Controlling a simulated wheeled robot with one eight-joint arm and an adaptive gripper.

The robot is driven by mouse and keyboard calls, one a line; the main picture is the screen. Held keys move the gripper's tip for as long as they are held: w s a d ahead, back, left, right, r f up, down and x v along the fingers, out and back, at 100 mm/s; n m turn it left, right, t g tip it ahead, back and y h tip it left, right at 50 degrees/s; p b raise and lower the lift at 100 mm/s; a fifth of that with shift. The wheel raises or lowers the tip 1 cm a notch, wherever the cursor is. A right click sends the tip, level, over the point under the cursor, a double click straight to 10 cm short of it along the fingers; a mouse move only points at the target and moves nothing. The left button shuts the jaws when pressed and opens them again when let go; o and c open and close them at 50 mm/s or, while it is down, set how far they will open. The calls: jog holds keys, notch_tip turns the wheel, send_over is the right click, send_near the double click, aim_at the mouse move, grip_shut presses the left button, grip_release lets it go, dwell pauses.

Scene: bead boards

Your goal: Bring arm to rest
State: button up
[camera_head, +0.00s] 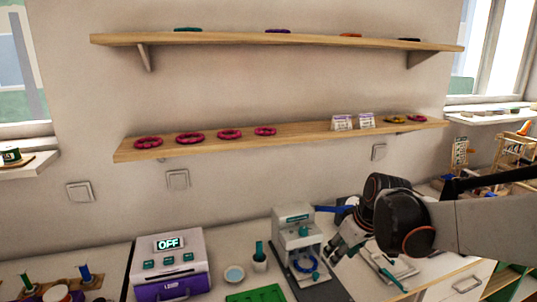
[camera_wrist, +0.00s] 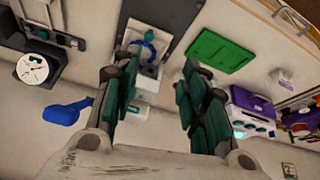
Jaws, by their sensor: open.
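My gripper (camera_head: 338,245) hangs at the end of my arm, above the counter on the right of the head view. It is just right of a grey and white press-like machine (camera_head: 297,228) with a blue ring on it. In the wrist view my gripper (camera_wrist: 160,105) has its two dark green fingers well apart, with nothing between them. The machine with its blue ring (camera_wrist: 146,47) lies beyond the fingers in that view. My forearm reaches in from the right edge of the head view.
A purple and white box (camera_head: 171,262) reading OFF and a green board (camera_head: 256,294) are on the counter (camera_head: 215,240). The upper shelf (camera_head: 270,39) holds several flat rings.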

jog(key=s+r+m+t+h, duration=0.1)
jog(key=s+m, duration=0.1)
jog(key=s, duration=0.9)
jog(key=s+r+m+t+h, duration=0.1)
jog(key=s+r+m, duration=0.1)
jog(key=s, duration=0.9)
jog(key=shift+d+r+m+t, duration=0.3)
jog(key=shift+m+t, duration=0.1)
jog(key=shift+m, duration=0.4)
